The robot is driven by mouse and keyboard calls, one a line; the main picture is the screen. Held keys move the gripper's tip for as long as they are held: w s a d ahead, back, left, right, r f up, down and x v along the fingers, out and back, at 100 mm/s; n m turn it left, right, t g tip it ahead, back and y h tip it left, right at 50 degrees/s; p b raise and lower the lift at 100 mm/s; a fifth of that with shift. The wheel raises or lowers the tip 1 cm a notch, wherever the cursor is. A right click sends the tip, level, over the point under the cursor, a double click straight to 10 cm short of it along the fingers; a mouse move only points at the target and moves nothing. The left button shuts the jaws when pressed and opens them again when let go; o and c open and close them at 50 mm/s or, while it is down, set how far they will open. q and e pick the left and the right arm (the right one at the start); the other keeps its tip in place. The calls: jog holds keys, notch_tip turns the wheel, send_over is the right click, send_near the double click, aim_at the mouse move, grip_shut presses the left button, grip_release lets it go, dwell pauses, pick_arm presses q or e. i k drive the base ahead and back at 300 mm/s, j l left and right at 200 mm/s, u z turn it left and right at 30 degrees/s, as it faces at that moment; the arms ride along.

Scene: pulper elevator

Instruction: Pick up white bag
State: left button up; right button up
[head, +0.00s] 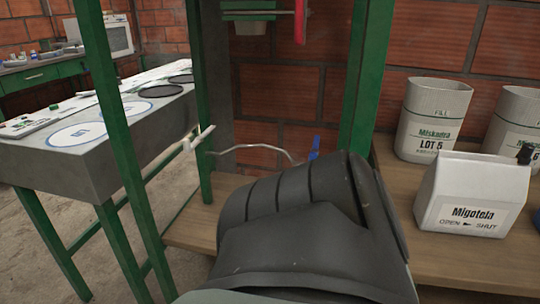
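A white bag (470,192) with a folded top and a label reading "Migotela" stands upright on the wooden shelf (445,265) at the right. A small black piece (525,153) sits at its top right corner; I cannot tell what it is. Neither gripper's fingers show in the head view. A large dark grey rounded arm part of mine fills the lower middle, left of the bag and apart from it in the picture.
Two open whitish containers (433,119) (515,125) stand behind the bag, the left one marked "Miskadra LOT 5". Green posts (365,75) (125,150) rise beside the shelf. A bent metal rod (255,147) and a blue handle (314,147) lie behind my arm. A grey table (80,170) stands left.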

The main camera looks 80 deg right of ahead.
aim_at(474, 194)
jog(key=j+z, duration=0.15)
jog(key=z, duration=1.65)
jog(key=i+l+z, duration=0.15)
jog(key=z, duration=1.9)
jog(key=i+l, duration=0.1)
jog(key=l, duration=0.75)
jog(key=u, duration=0.05)
